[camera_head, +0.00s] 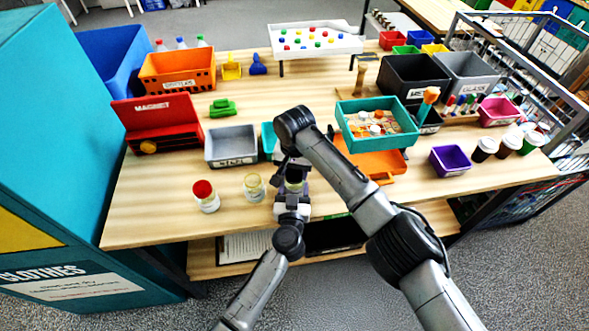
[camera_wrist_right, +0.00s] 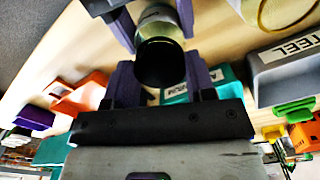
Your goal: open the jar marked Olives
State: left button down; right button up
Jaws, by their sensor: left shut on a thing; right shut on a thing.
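A glass jar (camera_head: 294,187) is held between my two grippers over the front middle of the table. Its label is not readable. In the right wrist view the jar's glass body (camera_wrist_right: 156,14) and its dark lid (camera_wrist_right: 160,64) show. My left gripper (camera_head: 293,202), coming from the front, is shut on the jar body. My right gripper (camera_head: 293,172), reaching from above, is shut on the dark lid end. Its purple-grey fingers also show in its wrist view (camera_wrist_right: 160,80). Whether the lid is loose cannot be told.
A red-topped jar (camera_head: 206,196) and a glass jar with a pale top (camera_head: 254,188) stand to the left. A grey bin (camera_head: 231,146) is behind them. A teal tray (camera_head: 377,125), an orange tray (camera_head: 375,162) and a purple bin (camera_head: 450,160) are right. The front left table is clear.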

aim_at(295, 172)
jog(key=n, duration=0.6)
jog(key=shift+n, duration=0.3)
jog(key=shift+r, duration=0.3)
jog(key=shift+r, duration=0.85)
jog(key=shift+r, duration=2)
pick_arm(q)
jog(key=shift+c, duration=1.1)
grip_release()
jog(key=shift+s, duration=0.1)
